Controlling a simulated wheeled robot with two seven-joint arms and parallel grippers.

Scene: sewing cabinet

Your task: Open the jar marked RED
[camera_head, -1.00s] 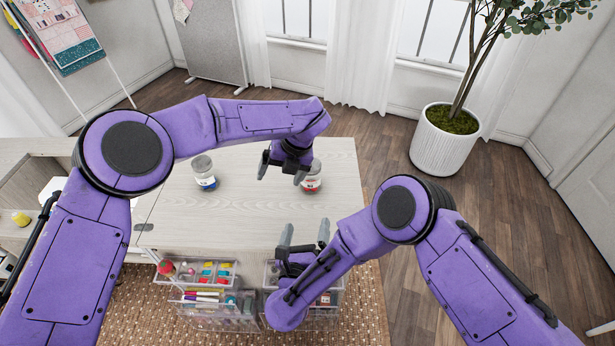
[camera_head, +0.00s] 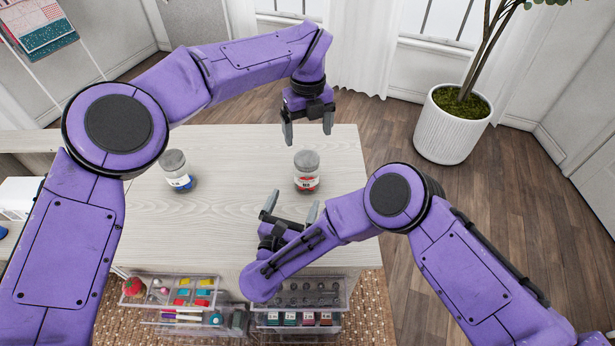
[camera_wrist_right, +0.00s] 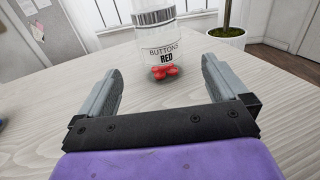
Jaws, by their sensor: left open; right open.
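The jar marked RED (camera_head: 307,172) stands upright on the table with its grey lid on; red buttons show at its bottom. In the right wrist view the jar (camera_wrist_right: 163,45) stands beyond the open fingers, with the label "BUTTONS RED" facing me. My right gripper (camera_head: 291,205) is open and empty, low over the table on the near side of the jar, apart from it. My left gripper (camera_head: 308,132) is open and empty, pointing down, above and behind the jar, touching nothing that I can see.
Clear drawers (camera_head: 175,293) with sewing supplies are open at the table's front. A potted plant (camera_head: 451,126) stands beyond the right side. The tabletop between the jars is clear.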

